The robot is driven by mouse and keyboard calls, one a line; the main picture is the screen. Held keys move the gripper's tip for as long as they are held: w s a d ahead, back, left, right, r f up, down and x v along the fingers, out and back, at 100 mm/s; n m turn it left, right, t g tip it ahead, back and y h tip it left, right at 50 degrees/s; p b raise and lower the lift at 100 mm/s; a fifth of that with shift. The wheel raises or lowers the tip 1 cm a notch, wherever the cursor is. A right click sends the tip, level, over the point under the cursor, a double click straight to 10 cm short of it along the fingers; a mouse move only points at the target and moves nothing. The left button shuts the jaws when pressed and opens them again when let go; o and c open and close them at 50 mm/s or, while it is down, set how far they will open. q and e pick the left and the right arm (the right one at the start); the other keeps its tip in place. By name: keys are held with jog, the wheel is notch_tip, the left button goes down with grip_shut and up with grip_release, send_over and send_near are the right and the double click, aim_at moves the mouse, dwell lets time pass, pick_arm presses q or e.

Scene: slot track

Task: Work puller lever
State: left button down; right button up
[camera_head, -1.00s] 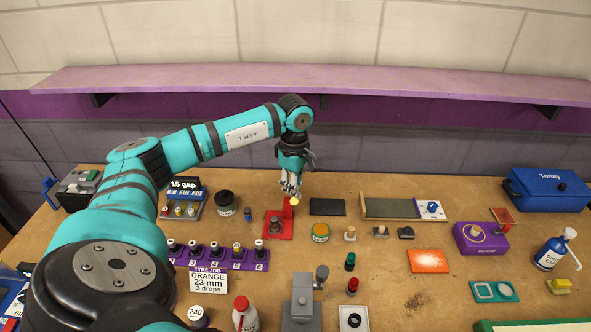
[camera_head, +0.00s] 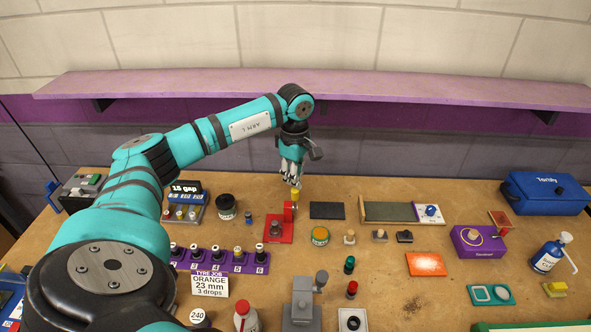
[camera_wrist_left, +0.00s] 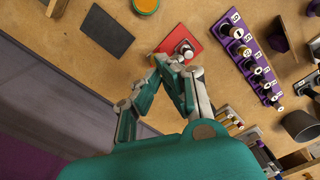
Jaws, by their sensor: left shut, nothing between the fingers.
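The red puller (camera_head: 279,231) stands on the bench in the head view, with a dark, grey-topped part on its base. Its lever stands at the right side of the base and ends in a yellow knob (camera_head: 295,193). My left gripper (camera_head: 293,183) is shut and empty, fingertips pointing down right at the knob; I cannot tell whether they touch it. In the left wrist view the shut fingers (camera_wrist_left: 166,60) lie at the edge of the red base (camera_wrist_left: 182,42) and hide most of the lever. My right gripper is not in view.
A green tin (camera_head: 320,236) and a black pad (camera_head: 327,210) lie to the puller's right. A dark cup (camera_head: 227,207) and a gap display (camera_head: 186,188) stand to the left. A purple shelf (camera_head: 330,88) runs behind.

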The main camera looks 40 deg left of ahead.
pick_arm(q)
jog(key=w+a+r+p, duration=0.2)
jog(key=w+r+p, duration=0.1)
jog(key=r, duration=0.3)
jog(key=shift+a+r+p, duration=0.35)
jog(key=shift+r+p, duration=0.05)
jog(key=shift+p, duration=0.1)
dwell(0.3)
jog(key=shift+w, duration=0.1)
dwell(0.5)
